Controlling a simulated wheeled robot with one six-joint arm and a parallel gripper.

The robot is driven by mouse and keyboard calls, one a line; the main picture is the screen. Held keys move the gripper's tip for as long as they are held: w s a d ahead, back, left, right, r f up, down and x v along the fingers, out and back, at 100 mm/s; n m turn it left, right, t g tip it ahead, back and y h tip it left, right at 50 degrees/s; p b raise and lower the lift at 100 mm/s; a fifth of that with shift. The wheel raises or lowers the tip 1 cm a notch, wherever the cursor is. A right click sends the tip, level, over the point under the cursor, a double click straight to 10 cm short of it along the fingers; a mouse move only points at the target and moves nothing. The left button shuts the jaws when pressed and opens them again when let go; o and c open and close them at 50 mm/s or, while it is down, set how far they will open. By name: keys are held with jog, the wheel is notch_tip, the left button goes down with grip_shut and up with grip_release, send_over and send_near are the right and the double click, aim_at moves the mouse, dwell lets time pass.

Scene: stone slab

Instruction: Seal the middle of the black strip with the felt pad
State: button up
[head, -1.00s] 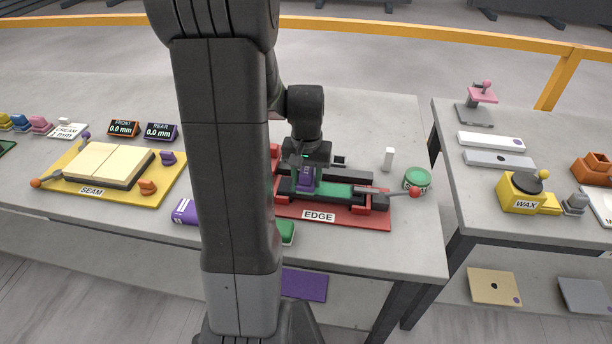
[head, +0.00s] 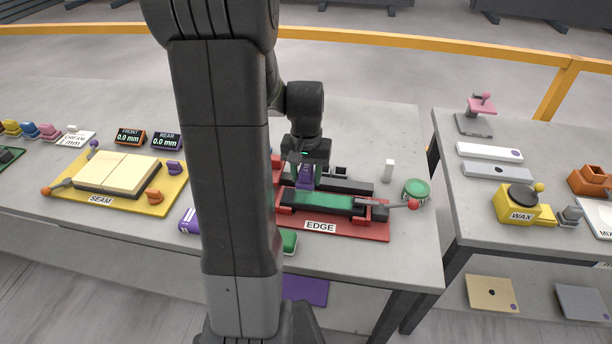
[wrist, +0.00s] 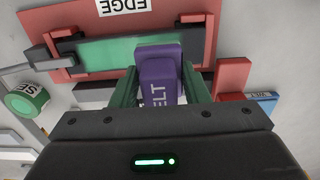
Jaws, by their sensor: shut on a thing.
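My gripper (head: 306,172) is shut on the purple felt pad (wrist: 157,72), a block lettered FELT in the wrist view. The gripper points down over the EDGE fixture (head: 375,232), a red base with red end blocks and a lever. A long piece with a bright green face (head: 322,202) and dark edges lies in the fixture; the green face also shows in the wrist view (wrist: 105,53). I take it for the strip. The pad's end overlaps the green face in the wrist view; I cannot tell whether they touch. The pad hides part of it.
A dark bar (head: 350,187) lies behind the green piece. The yellow SEAM fixture (head: 150,206) is at left. A gap separates the right table (head: 470,205).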

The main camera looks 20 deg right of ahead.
aim_at(306, 167)
jog(key=shift+r, duration=0.35)
jog(key=shift+r, duration=0.1)
jog(key=shift+r+p, duration=1.25)
jog(key=shift+r, duration=0.25)
jog(key=shift+f, duration=0.25)
jog(key=shift+f+b, duration=2.6)
jog(key=shift+f, duration=0.6)
jog(key=shift+f+b, duration=0.8)
jog(key=shift+f, duration=0.2)
